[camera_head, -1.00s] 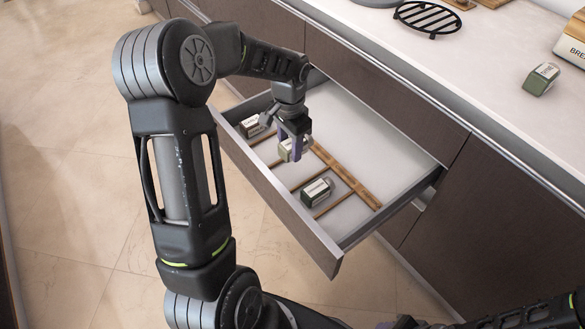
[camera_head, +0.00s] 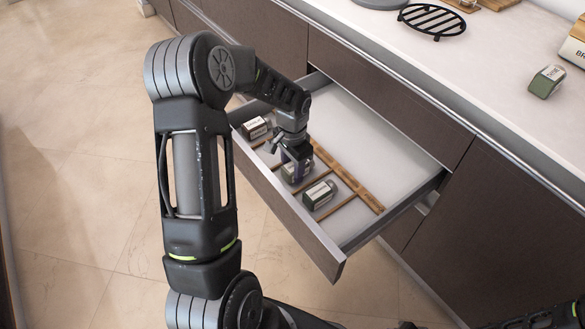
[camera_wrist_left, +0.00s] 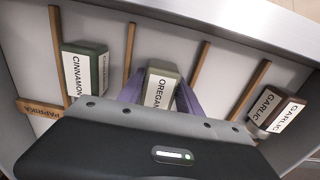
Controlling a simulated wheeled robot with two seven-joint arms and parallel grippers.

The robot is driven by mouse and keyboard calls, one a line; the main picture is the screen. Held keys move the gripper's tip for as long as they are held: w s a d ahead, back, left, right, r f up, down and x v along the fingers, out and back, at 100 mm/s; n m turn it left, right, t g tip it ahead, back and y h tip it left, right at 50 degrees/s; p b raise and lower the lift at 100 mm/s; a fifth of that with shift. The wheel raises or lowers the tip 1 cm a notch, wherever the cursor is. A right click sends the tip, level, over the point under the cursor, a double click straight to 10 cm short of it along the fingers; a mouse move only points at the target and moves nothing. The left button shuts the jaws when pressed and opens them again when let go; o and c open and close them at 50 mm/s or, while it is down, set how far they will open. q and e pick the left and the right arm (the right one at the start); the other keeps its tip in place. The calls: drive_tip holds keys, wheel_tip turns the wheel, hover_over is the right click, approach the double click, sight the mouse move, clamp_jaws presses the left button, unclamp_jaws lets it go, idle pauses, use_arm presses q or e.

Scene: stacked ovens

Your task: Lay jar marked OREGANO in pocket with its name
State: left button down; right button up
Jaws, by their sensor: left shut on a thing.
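The OREGANO jar (camera_wrist_left: 160,88), a green block-like jar with a white label, lies between the two purple fingers of my left gripper (camera_wrist_left: 160,98) in the left wrist view. The gripper is shut on it. In the head view the jar (camera_head: 290,175) is low in the open drawer (camera_head: 385,140), between two wooden dividers, partly hidden by the gripper (camera_head: 296,158). I cannot tell whether it touches the drawer floor. The name strip of that pocket is hidden behind the gripper body.
The CINNAMON jar (camera_wrist_left: 86,72) lies one pocket to the left in the wrist view, the GARLIC jar (camera_wrist_left: 278,110) to the right. A PAPRIKA name strip (camera_wrist_left: 41,107) marks the far-left pocket. Another green jar (camera_head: 546,81) and a black trivet (camera_head: 432,20) are on the counter.

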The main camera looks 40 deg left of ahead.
sight(292, 166)
use_arm(q)
drive_tip(key=shift+f, duration=0.1)
drive_tip(key=c, duration=0.8)
unclamp_jaws()
drive_tip(key=shift+r, duration=0.25)
wheel_tip(292, 166, up, 12)
drive_tip(key=shift+f+p, duration=0.1)
drive_tip(key=shift+p, duration=0.7)
